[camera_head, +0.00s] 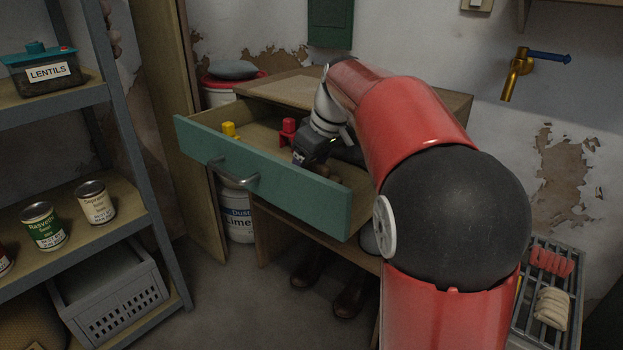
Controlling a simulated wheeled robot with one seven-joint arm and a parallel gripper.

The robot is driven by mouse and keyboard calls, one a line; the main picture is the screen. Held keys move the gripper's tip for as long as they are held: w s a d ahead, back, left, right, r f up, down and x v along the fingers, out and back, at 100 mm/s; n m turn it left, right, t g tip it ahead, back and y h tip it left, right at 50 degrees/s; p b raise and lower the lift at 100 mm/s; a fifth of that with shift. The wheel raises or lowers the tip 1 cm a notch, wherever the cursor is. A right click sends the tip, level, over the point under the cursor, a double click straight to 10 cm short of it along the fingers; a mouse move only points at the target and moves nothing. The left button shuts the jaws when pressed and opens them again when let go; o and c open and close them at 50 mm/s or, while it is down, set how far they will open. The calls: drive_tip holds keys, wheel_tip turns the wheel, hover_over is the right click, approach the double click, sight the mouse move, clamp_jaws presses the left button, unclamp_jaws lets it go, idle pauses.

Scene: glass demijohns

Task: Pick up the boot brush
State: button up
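My gripper (309,158) reaches down into the open teal-fronted drawer (262,181), towards its right part. Its fingers are too dark and small here to tell whether they are open or shut. A small brownish piece (325,172) shows in the drawer just below and right of my gripper. It may be the boot brush, but most of it is hidden by my gripper and the drawer front. I cannot tell whether my gripper touches it.
A yellow object (230,130) and a red object (288,131) are also in the drawer. Dark boots (350,299) stand below the cabinet. Shelves with cans (95,201) stand at left. A brass tap (517,75) and a rack (545,300) are at right.

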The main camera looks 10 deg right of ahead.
drive_tip(key=shift+w+a+f, duration=0.1)
drive_tip(key=shift+w+f, duration=0.05)
drive_tip(key=shift+f, duration=0.2)
drive_tip(key=shift+f, duration=0.25)
idle(0.3)
drive_tip(key=c, duration=1.2)
drive_tip(key=shift+r, duration=0.15)
